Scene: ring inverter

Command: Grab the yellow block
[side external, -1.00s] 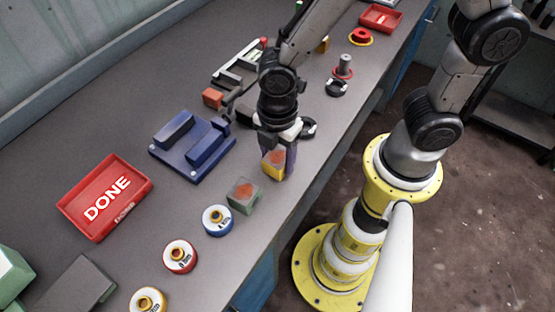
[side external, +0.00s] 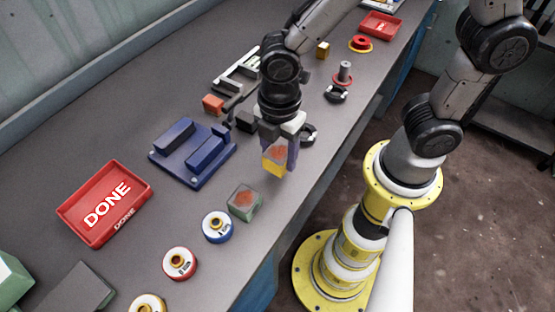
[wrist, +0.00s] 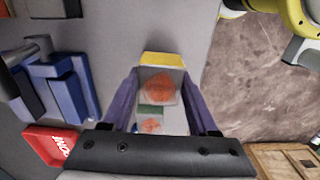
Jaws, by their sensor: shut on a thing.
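The yellow block (side external: 272,168) has a grey top with an orange-red mark. My gripper (side external: 280,158) is shut on it, with a purple-grey finger on either side, and holds it near the right part of the bench. In the wrist view, the block (wrist: 162,60) sits between the fingers of my gripper (wrist: 161,78), its yellow side at the far end. A green block (side external: 244,203) with a similar marked top stands on the bench, nearer the camera and apart from the held block. In the wrist view, the green block (wrist: 150,111) shows past the held one.
A blue fixture (side external: 190,160) and a red DONE tray (side external: 72,213) lie to the left. Ringed round parts (side external: 217,226) stand in front. The bench edge is close on the right.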

